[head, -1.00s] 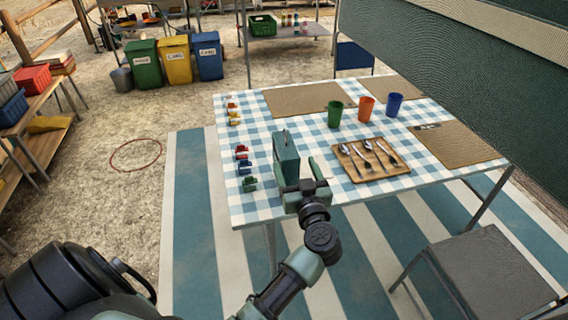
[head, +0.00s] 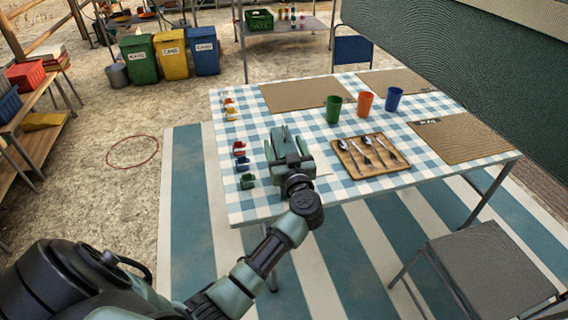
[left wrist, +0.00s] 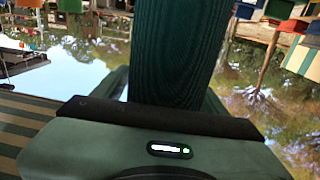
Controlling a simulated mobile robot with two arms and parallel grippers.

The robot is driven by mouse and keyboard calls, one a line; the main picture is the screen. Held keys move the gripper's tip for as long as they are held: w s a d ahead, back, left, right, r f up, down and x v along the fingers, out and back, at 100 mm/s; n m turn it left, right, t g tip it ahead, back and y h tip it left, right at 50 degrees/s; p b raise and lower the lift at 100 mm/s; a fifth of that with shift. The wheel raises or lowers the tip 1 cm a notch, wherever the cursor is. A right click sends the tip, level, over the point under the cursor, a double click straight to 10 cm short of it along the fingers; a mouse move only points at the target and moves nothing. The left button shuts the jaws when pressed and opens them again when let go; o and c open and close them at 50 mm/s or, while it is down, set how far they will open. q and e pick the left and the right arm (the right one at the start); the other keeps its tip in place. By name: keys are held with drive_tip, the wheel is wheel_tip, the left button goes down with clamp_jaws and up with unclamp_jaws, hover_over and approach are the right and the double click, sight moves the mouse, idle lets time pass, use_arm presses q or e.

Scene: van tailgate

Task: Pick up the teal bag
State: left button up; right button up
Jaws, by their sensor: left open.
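The teal bag (head: 284,137) stands on the checked tablecloth near the table's left front edge. My left gripper (head: 287,150) is at the bag, with one finger on each side of it. Its jaws are open, and part of the bag is hidden behind the gripper. In the left wrist view a dark green slab, which looks like the bag (left wrist: 178,50), rises between the fingers (left wrist: 165,95). I cannot tell whether either finger touches it. My right gripper is not in view.
Small coloured clips (head: 240,149) lie along the table's left edge. A wooden tray (head: 383,171) with cutlery is right of the bag. Green (head: 333,109), orange (head: 365,103) and blue (head: 394,99) cups stand behind the tray. A grey stool (head: 487,265) stands at the front right.

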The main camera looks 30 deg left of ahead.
use_arm(q)
clamp_jaws()
drive_tip(key=shift+r, duration=0.1)
